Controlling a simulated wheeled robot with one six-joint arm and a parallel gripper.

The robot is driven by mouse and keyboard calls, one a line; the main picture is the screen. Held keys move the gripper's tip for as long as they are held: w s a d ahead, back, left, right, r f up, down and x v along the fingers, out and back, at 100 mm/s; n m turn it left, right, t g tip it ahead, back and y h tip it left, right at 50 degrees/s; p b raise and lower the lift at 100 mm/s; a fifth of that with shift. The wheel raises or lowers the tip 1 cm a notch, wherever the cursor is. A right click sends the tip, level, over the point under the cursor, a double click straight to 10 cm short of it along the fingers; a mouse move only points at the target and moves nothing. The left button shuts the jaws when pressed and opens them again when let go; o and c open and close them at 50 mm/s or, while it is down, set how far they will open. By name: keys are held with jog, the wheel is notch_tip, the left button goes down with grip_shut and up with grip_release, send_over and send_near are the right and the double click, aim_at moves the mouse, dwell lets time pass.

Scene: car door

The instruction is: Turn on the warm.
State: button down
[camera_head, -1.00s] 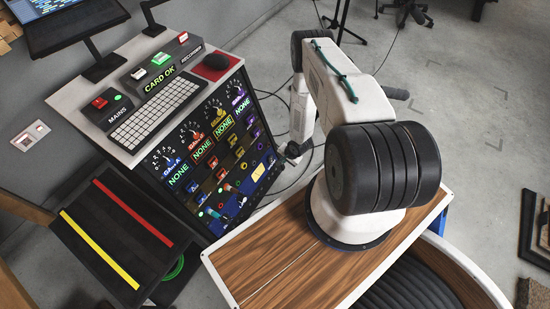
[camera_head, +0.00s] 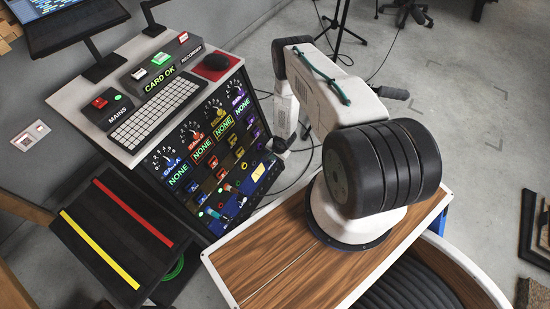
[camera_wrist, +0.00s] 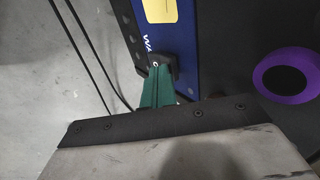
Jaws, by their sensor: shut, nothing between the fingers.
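My gripper (camera_wrist: 163,68) has green fingers with dark tips, shut and empty, over the lower edge of the blue panel by these letters. Any switch there is hidden, and I cannot tell whether the fingers touch it. In the head view the blue panel (camera_head: 246,187) is low on the front of the control cabinet (camera_head: 205,155), with my arm's end at its right.
A purple ring (camera_wrist: 285,75) on the dark cabinet face lies right of my fingers in the wrist view. A keyboard (camera_head: 157,111) and red and green buttons sit on the cabinet top. Thin cables hang beside the panel. A black stand with red and yellow stripes (camera_head: 100,248) is at the left.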

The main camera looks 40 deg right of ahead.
jog(key=shift+r, duration=0.1)
jog(key=shift+r, duration=0.7)
jog(key=v, duration=1.2)
jog(key=shift+s, duration=0.4)
